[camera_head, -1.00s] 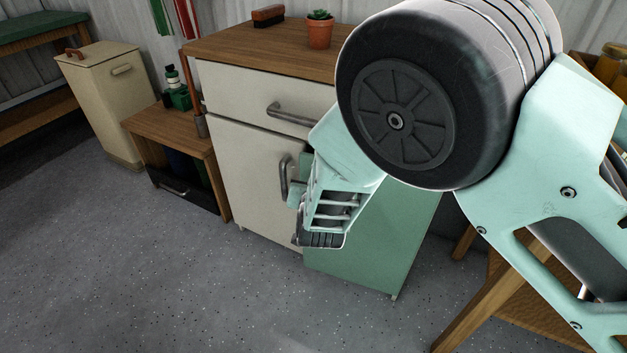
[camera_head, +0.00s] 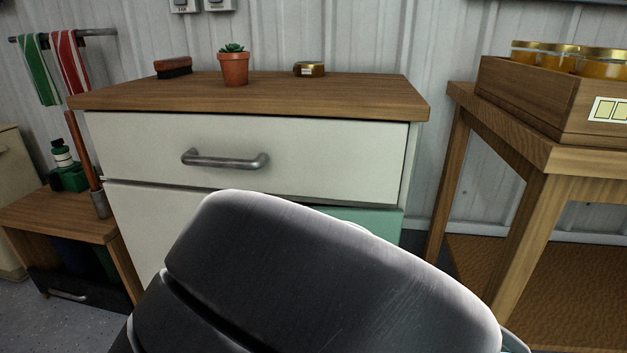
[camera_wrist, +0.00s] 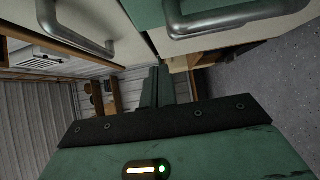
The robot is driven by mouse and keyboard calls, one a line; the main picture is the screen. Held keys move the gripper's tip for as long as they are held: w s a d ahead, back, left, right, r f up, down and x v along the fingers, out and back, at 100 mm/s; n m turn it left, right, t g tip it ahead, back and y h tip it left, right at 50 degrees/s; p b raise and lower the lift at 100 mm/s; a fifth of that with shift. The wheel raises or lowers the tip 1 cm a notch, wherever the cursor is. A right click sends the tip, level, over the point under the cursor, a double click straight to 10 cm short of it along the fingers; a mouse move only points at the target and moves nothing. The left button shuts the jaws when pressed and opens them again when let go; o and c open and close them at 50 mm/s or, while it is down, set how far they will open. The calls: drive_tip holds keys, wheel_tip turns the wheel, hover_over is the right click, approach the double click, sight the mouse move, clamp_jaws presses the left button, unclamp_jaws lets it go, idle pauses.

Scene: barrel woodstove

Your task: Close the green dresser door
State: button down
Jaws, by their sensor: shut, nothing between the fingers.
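The green dresser door (camera_head: 382,222) shows as a small patch below the drawer, at the lower right of the dresser (camera_head: 250,100). My arm hides most of it, so I cannot tell how far it stands open. In the wrist view a green panel (camera_wrist: 145,12) is at the top, with a grey metal bar handle (camera_wrist: 230,20) close by; I cannot tell for sure which door bears the handle. My gripper (camera_wrist: 156,75) shows in the wrist view, its fingers shut and empty, below and left of that handle. My gripper is hidden in the head view.
The dresser's drawer has a grey handle (camera_head: 225,160). A potted cactus (camera_head: 233,68), a brush (camera_head: 173,67) and a small tin (camera_head: 309,69) stand on top. A wooden table (camera_head: 540,140) with a crate of jars (camera_head: 560,90) is at the right, a low stand (camera_head: 60,215) at the left.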

drive_tip(key=w+a+b, duration=0.2)
drive_tip(key=w+a, duration=0.1)
drive_tip(key=w, duration=0.4)
drive_tip(key=shift+w+a+b, duration=0.15)
drive_tip(key=shift+a+b, duration=0.15)
drive_tip(key=shift+b, duration=0.05)
drive_tip(key=w, duration=0.2)
drive_tip(key=w+m+t+h, duration=0.1)
drive_tip(key=shift+w+a, duration=0.15)
drive_tip(key=shift+w, duration=0.25)
drive_tip(key=shift+s, duration=0.15)
